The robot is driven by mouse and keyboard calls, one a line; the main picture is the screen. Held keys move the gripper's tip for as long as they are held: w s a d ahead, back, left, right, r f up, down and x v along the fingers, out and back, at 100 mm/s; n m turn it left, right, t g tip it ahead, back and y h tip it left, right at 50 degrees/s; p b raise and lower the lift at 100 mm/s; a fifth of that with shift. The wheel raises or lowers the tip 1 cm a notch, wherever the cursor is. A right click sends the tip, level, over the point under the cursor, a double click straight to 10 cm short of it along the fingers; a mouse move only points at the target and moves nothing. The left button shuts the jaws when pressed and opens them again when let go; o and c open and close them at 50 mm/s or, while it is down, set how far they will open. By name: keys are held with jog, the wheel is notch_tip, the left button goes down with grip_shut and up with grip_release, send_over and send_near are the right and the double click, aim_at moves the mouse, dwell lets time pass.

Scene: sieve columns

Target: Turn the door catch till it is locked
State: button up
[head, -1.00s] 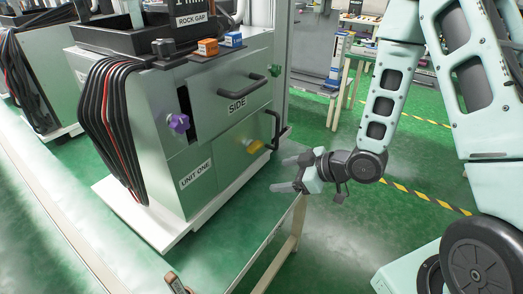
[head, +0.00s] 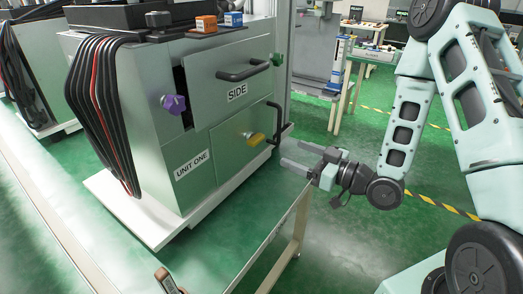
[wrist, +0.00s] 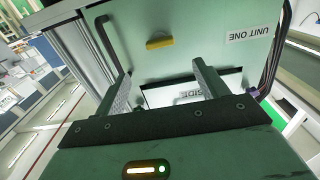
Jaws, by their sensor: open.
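The yellow door catch (head: 253,138) sits on the lower green door (head: 227,148) of the cabinet marked UNIT ONE. In the wrist view the catch (wrist: 160,43) lies lengthwise across the picture, beyond the fingertips and roughly between them. Whether it is locked cannot be told. My gripper (head: 294,155) is open and empty, to the right of the door in the head view and apart from it. Its two fingers (wrist: 162,76) point at the door. A black bar handle (head: 274,125) stands at the door's right edge, between catch and gripper in the head view.
A purple knob (head: 174,104) and a green knob (head: 277,60) flank the upper SIDE panel (head: 229,76), which has its own black handle (head: 243,71). A wood-legged table (head: 289,225) stands below my gripper. Black cables (head: 103,110) hang at the cabinet's left.

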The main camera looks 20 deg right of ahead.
aim_at(260, 140)
jog(key=b+x, duration=0.1)
jog(key=x, duration=1)
jog(key=shift+w+a, duration=0.2)
jog(key=shift+w, duration=0.05)
jog(key=c, duration=1)
